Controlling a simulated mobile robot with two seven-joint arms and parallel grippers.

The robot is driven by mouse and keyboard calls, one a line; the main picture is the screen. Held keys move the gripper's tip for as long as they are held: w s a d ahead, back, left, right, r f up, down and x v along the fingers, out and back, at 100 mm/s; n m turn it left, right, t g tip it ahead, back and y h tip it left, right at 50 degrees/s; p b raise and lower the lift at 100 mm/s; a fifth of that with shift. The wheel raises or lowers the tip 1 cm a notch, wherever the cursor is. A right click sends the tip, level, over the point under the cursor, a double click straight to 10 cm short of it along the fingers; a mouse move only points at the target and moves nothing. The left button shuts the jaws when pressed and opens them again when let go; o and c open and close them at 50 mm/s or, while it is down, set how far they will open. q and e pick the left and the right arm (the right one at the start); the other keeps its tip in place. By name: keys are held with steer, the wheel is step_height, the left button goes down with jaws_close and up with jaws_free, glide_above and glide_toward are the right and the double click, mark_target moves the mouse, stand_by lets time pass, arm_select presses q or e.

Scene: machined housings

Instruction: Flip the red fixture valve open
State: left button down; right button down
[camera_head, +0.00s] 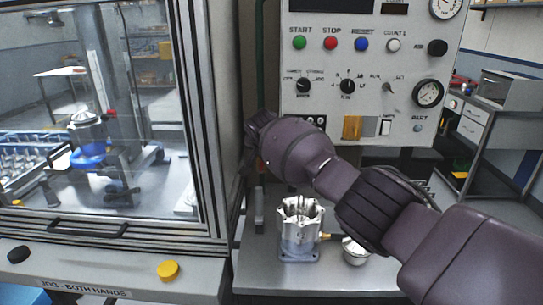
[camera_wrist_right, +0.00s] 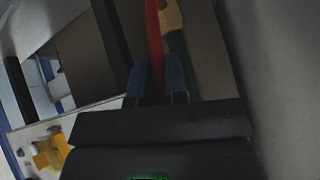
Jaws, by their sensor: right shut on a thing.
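The red valve handle (camera_wrist_right: 153,30) shows in the right wrist view as a narrow upright strip. My right gripper (camera_wrist_right: 156,72) is shut on it, with one dark blue finger on each side. A yellow part stands directly beside the handle at its upper right. In the head view my right arm reaches from the lower right to the edge of the machine enclosure; its own wrist hides the gripper, and the handle cannot be made out clearly. The valve's body and how far the handle is turned cannot be told. My left gripper is in neither view.
A silver machined housing (camera_head: 299,226) stands on the grey bench under my right forearm, with a small round metal part (camera_head: 355,251) beside it. The glazed enclosure (camera_head: 215,120) is close on the left. A control panel (camera_head: 365,105) stands behind my arm.

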steer(key=shift+a+f+n+h+b, duration=0.15)
steer(key=shift+a+n+h+b, duration=0.25)
steer(key=shift+a+h+b, duration=0.35)
steer(key=shift+b, duration=0.45)
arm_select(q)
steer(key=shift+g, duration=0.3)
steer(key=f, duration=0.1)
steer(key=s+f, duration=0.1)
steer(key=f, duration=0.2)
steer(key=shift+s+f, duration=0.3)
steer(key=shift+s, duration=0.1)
arm_select(e)
steer(key=shift+r, duration=0.2)
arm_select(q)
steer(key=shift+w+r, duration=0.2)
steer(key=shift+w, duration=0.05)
arm_select(e)
steer(key=shift+r, duration=0.1)
steer(key=c, duration=1.1)
jaws_free()
steer(key=shift+a, duration=0.1)
steer(key=shift+c, duration=0.2)
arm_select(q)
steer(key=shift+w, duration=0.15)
